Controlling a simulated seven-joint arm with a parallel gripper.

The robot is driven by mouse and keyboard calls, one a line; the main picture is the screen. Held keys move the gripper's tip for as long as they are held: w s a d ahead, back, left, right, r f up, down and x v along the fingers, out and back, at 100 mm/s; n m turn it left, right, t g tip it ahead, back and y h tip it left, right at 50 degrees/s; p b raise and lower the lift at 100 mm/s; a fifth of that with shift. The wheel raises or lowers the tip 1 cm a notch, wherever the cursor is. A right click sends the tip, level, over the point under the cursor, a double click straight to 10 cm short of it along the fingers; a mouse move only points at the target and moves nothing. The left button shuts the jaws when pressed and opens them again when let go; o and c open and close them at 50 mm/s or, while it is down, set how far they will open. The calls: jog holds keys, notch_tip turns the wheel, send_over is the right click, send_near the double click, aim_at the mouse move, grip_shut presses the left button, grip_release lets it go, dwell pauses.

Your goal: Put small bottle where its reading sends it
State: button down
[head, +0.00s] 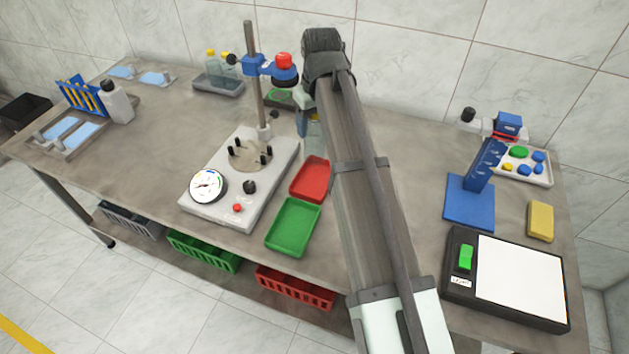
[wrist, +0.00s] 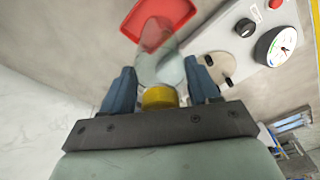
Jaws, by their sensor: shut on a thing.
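The small bottle (wrist: 160,66) is clear with a yellow cap (wrist: 159,97). My gripper (wrist: 162,72) is shut on it, with a blue finger on each side. In the head view the bottle (head: 314,136) shows only partly beside my arm, behind the red tray. The tester (head: 225,205) has a round dial (head: 208,186), a pegged plate and a post. The dial also shows in the wrist view (wrist: 277,46); its reading is too small to tell. The red tray (head: 311,179) and green tray (head: 292,227) lie right of the tester and look empty.
Two yellow-capped bottles (head: 216,60) stand in a grey tray at the back. A blue rack (head: 80,97) and white bottle (head: 117,103) stand left. A scale (head: 520,281), blue stand (head: 470,203) and yellow block (head: 540,221) are right. Bins (head: 204,250) sit below.

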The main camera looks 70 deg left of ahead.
aim_at(314, 150)
jog(key=shift+w+a, duration=0.1)
jog(key=shift+a, duration=0.3)
jog(key=shift+f, duration=5.05)
jog(key=shift+c, duration=1.3)
grip_release()
jog(key=r, duration=0.4)
jog(key=d+r, duration=0.1)
jog(key=r, duration=0.7)
jog(key=shift+w+d+r, duration=0.1)
jog(key=shift+w+d, duration=0.05)
jog(key=shift+d, duration=0.1)
